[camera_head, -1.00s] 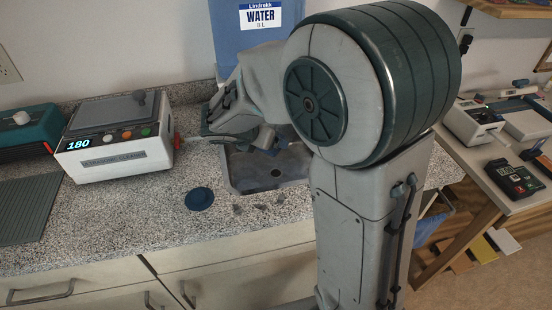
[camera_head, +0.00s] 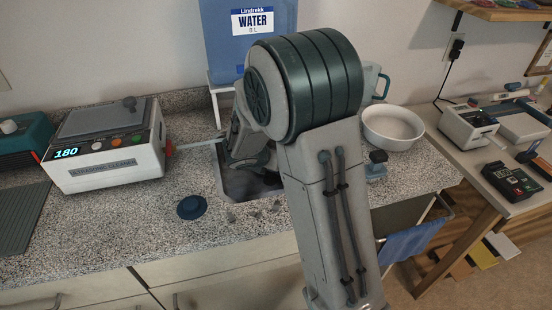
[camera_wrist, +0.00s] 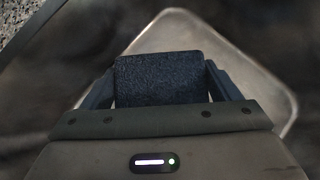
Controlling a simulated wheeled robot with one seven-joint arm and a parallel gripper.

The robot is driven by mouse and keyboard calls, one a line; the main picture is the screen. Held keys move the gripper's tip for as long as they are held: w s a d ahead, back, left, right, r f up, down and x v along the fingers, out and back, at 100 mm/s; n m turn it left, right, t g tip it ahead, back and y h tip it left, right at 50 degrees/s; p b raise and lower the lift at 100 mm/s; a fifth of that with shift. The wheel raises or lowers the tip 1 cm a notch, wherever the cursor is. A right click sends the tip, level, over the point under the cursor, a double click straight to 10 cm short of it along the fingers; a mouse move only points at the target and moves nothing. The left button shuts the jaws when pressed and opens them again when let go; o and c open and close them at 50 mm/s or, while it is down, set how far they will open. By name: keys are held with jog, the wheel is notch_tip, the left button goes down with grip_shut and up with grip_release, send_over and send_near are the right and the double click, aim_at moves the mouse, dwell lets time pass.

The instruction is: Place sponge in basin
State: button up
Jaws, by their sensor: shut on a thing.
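A dark, rough-textured block, which looks like the sponge (camera_wrist: 158,78), is gripped between the two fingers of my gripper (camera_wrist: 160,84) in the wrist view. Below it is the grey metal floor of a basin with rounded corners (camera_wrist: 258,72). The gap between sponge and basin floor is hard to judge. In the head view the basin (camera_head: 238,187) is sunk into the speckled counter, and my arm covers much of it. My gripper's fingers and the sponge are hidden behind my arm there.
An ultrasonic cleaner (camera_head: 105,150) stands left of the basin, with a blue round disc (camera_head: 191,207) in front of it. A blue water container (camera_head: 225,50) stands behind. A white bowl (camera_head: 393,130) sits on the right of the counter. Bare counter lies front left.

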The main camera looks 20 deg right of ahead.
jog(key=shift+w+d, duration=0.7)
jog(key=shift+s+a+f, duration=0.1)
jog(key=shift+f, duration=0.55)
jog(key=shift+a, duration=0.1)
jog(key=shift+f+b, duration=0.15)
jog(key=shift+b, duration=0.15)
jog(key=o, duration=0.9)
